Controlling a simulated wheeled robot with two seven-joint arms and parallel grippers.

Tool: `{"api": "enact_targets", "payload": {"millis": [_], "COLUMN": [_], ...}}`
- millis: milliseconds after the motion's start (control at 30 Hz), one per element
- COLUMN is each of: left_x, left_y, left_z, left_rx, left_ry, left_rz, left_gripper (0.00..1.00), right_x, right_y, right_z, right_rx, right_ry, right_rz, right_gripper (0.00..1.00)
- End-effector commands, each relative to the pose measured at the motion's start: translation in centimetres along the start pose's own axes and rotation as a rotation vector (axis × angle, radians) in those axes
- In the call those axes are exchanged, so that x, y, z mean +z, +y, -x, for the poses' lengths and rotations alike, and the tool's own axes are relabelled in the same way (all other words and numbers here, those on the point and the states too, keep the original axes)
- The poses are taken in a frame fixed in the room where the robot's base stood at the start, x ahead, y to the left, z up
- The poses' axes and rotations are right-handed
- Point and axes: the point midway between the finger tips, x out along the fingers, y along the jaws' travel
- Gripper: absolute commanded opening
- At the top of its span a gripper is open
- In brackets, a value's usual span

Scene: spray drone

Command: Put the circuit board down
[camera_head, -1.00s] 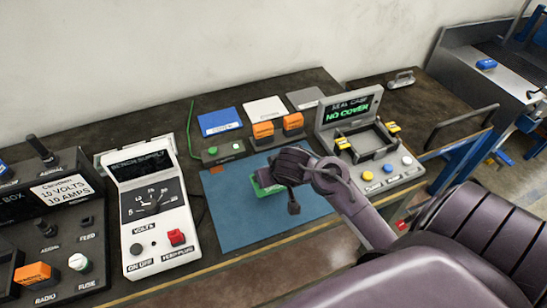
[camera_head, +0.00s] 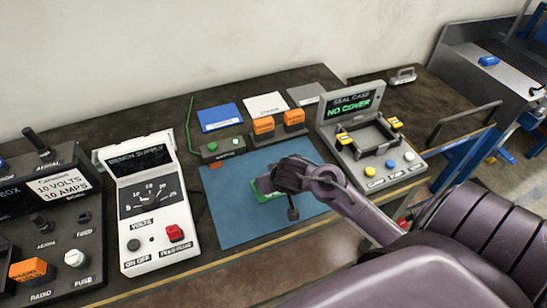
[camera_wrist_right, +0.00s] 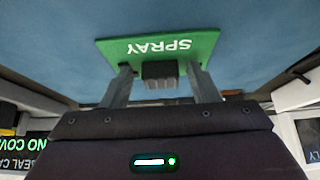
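The green circuit board (camera_head: 265,194), marked SPRAY, is over the blue mat in the head view, partly hidden by my right gripper (camera_head: 275,191). In the right wrist view the board (camera_wrist_right: 190,43) has a black block (camera_wrist_right: 160,75) on it. My right gripper (camera_wrist_right: 160,72) has one finger on each side of this block, with a visible gap on both sides, so it looks open. The board looks flat and close to the mat; whether it fully touches cannot be told. My left gripper is not in view.
The blue mat (camera_head: 235,225) lies on the dark bench. A white bench supply (camera_head: 150,215) stands to its left, and a seal case device (camera_head: 365,140) reading NO COVER to its right. Orange blocks (camera_head: 264,126) sit behind it. The mat's front part is clear.

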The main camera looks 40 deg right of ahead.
Motion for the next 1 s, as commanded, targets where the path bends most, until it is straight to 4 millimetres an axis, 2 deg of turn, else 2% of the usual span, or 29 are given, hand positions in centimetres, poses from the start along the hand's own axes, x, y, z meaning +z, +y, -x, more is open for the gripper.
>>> {"api": "enact_targets", "payload": {"millis": [233, 367, 467, 800, 1000], "left_x": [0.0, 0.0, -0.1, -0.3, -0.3], "left_y": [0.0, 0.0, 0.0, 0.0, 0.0], "left_z": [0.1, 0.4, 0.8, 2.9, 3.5], "left_rx": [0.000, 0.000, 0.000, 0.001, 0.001], "left_ry": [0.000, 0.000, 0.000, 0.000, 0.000], "left_rz": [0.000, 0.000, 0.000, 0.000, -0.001], "left_gripper": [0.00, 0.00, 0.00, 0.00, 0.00], "right_x": [0.0, -0.2, -0.3, -0.3, -0.3], "right_y": [0.0, -0.1, -0.1, -0.1, -0.1], "right_z": [0.1, 0.8, 2.4, 9.7, 11.9], "right_rx": [0.000, -0.002, -0.004, -0.004, -0.002], "right_ry": [0.000, 0.000, 0.001, 0.000, 0.000], "right_rz": [0.000, -0.001, -0.003, -0.005, -0.001], "right_gripper": [0.57, 0.57, 0.57, 0.57, 0.57]}}
